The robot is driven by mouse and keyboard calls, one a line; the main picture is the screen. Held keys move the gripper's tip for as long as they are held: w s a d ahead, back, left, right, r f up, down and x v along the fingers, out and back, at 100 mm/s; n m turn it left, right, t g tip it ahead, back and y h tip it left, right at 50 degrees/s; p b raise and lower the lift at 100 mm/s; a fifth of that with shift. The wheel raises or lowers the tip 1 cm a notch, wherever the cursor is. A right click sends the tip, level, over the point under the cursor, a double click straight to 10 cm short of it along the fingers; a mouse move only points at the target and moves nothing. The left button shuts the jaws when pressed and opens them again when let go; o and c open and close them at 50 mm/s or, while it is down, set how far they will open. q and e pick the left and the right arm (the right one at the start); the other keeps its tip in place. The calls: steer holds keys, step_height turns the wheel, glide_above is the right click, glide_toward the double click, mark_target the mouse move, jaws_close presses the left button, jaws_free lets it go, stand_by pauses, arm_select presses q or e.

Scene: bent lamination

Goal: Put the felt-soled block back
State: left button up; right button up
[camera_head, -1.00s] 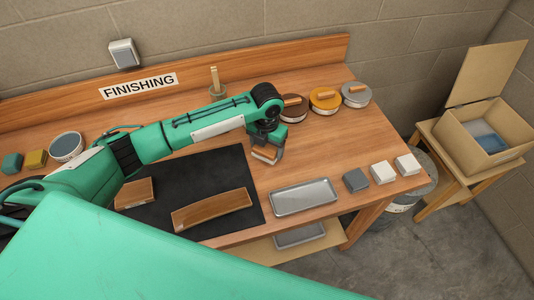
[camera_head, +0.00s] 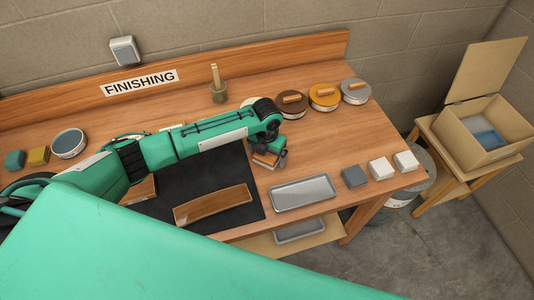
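My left gripper (camera_head: 268,157) is low over the bench, just right of the black mat's (camera_head: 235,165) upper right corner. It appears shut on a small wooden block (camera_head: 265,160) with a pale layer; the sole is hard to make out, and I cannot tell whether the block touches the bench. A curved wooden lamination (camera_head: 213,206) lies on the mat. Another wooden piece (camera_head: 142,191) at the mat's left is partly hidden by my arm. My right gripper is not in view.
A metal tray (camera_head: 303,193) lies right of the mat, beside a grey block (camera_head: 355,177) and two white blocks. Brown (camera_head: 291,105), orange (camera_head: 324,98) and grey (camera_head: 355,92) round tins stand behind. A pot with a stick (camera_head: 218,93) is at the back. An open box (camera_head: 484,138) stands right.

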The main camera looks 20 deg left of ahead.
arm_select(q)
steer(key=shift+r, duration=0.6)
step_height(320, 180, up, 11)
steer(key=b, duration=0.3)
